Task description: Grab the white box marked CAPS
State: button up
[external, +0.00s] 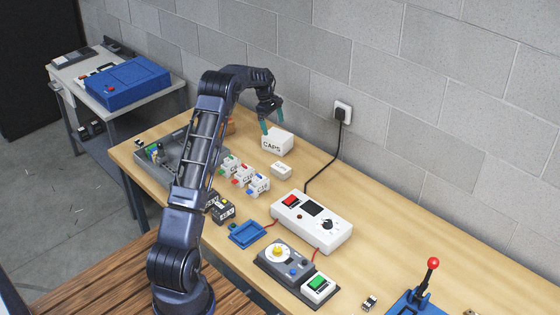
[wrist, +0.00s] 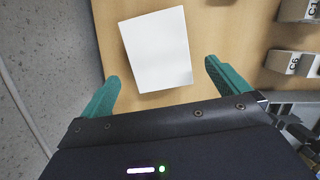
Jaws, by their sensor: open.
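The white box marked CAPS (external: 277,143) stands on the wooden table near the wall, its black lettering facing the external camera. In the wrist view its plain white top (wrist: 158,52) lies ahead of the fingers, slightly tilted in the picture. My gripper (external: 273,118) is just above and beside the box, with its teal fingers pointing down. In the wrist view my gripper (wrist: 160,85) is open and empty, with one finger to each side of the near end of the box. I cannot tell the exact height between fingertips and box.
A smaller white labelled box (external: 281,170) lies just in front of the CAPS box. Several small white blocks (external: 243,174) and a grey tray (external: 172,158) sit to the left. The wall with a plugged outlet (external: 342,112) is close behind. A white control unit (external: 312,222) stands to the right.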

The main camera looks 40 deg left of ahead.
aim_at(279, 142)
jog(key=shift+x, duration=4.85)
jog(key=shift+w+d+f, duration=0.1)
jog(key=shift+c, duration=0.4)
jog(key=c, duration=1.1)
